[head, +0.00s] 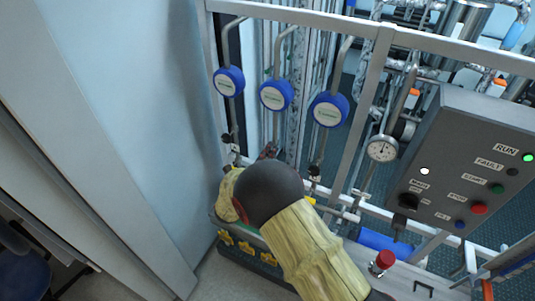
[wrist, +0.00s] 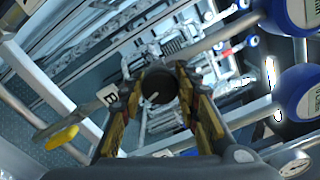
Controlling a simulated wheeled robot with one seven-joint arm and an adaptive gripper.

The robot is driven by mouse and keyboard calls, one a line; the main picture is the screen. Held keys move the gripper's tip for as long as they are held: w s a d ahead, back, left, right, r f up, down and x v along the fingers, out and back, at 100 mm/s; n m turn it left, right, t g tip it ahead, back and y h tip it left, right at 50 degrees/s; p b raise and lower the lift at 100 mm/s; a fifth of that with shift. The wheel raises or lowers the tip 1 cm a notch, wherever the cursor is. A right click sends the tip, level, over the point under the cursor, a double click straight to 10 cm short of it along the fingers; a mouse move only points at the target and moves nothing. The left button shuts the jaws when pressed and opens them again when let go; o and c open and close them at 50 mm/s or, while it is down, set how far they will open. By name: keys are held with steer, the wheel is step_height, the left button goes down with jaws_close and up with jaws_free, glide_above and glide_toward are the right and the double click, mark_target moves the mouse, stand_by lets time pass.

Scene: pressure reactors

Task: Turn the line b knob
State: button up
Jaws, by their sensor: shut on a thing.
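The line b knob (wrist: 158,88) is a round black knob with a pale pointer mark, near the middle of the wrist view. A small white label with a dark letter B (wrist: 107,95) shows just left of it. My gripper (wrist: 157,84) is shut on the knob, with one finger on each side. The pointer mark is tilted, not straight up. In the head view, my arm's dark round joint hides the knob and most of the gripper.
Three blue round-faced devices (head: 275,95) hang on bent pipes above my arm. A dial gauge (head: 382,149) and a grey control panel (head: 465,165) stand to the right. Several yellow star-shaped handles (head: 246,248) sit below. A yellow handle (wrist: 62,137) shows left in the wrist view.

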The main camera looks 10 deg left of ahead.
steer(key=o, duration=1.2)
steer(key=v, duration=1.2)
steer(key=shift+f, duration=0.1)
